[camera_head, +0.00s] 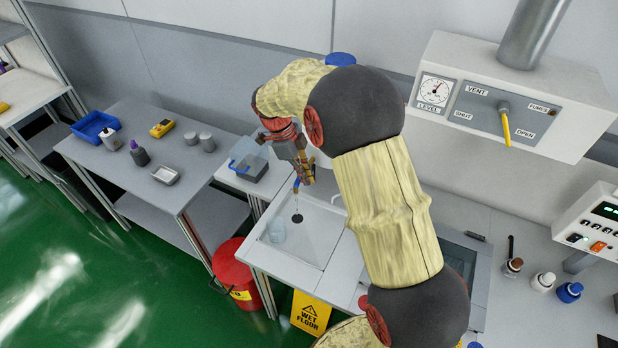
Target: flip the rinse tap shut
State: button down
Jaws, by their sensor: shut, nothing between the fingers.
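The rinse tap (296,186) stands at the back of the white sink (262,256), with a small blue part showing. A thin pale line, which looks like running water, drops from it toward the dark drain (297,218). My gripper (307,178) is shut and empty, pointing down close beside the tap's blue part. I cannot tell whether they touch. My arm and gripper hide the tap's base and part of its lever.
A clear beaker (277,232) stands in the sink. A blue-handled container (248,162) is left of the tap. A red bin (238,272) and a wet-floor sign (310,313) stand below the sink's front. The fume hood panel (505,112) is at upper right.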

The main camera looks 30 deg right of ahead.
jog(key=shift+d, duration=0.1)
jog(key=shift+w+d, duration=0.5)
jog(key=shift+w, duration=0.05)
